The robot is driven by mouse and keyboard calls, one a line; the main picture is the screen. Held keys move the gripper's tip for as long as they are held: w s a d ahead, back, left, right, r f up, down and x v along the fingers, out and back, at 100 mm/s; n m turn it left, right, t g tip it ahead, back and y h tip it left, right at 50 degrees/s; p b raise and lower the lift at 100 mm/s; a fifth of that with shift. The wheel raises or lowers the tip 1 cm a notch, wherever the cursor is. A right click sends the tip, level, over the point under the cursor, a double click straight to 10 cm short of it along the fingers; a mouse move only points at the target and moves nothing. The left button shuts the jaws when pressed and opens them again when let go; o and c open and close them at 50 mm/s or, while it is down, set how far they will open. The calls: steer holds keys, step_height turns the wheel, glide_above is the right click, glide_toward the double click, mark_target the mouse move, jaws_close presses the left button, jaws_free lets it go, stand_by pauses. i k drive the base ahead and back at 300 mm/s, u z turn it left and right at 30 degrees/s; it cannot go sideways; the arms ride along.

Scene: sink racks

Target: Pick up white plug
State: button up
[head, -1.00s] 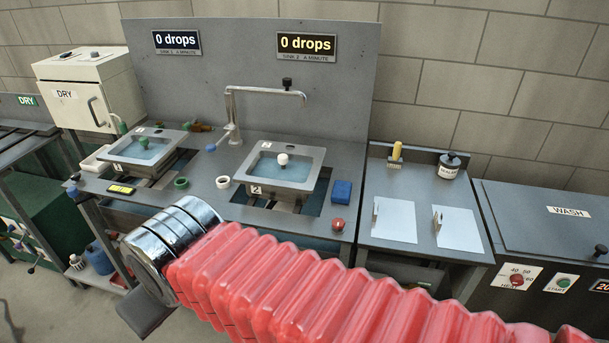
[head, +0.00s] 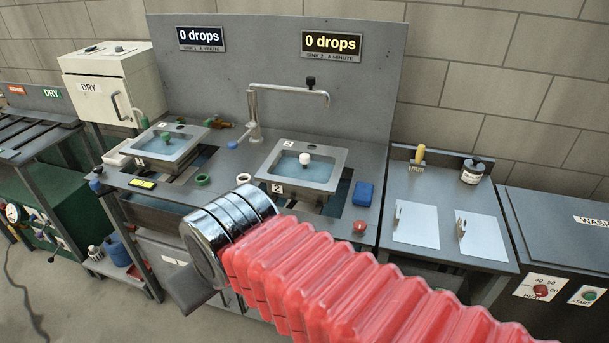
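The white plug (head: 305,158) is a small round knob standing in the water of sink 2 (head: 330,186), near the middle of the basin. My arm with its red bellows comes in from the lower right and ends in a chrome wrist in front of the counter. Only a dark grey part of my gripper (head: 190,289) shows below the wrist, left of and nearer than sink 2. It is well apart from the white plug. The fingers are mostly hidden, so I cannot tell whether they are open or shut.
Sink 1 (head: 150,157) holds a green plug (head: 166,137). A faucet (head: 254,115) arches behind sink 2. A green ring (head: 202,180), a white ring (head: 243,178), a blue sponge-like block (head: 363,194) and a red knob (head: 360,227) are on the counter. Two white boards (head: 416,224) lie right.

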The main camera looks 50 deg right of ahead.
mark_target(304, 159)
steer(key=u, duration=0.05)
steer(key=i, duration=1)
steer(key=z, duration=0.05)
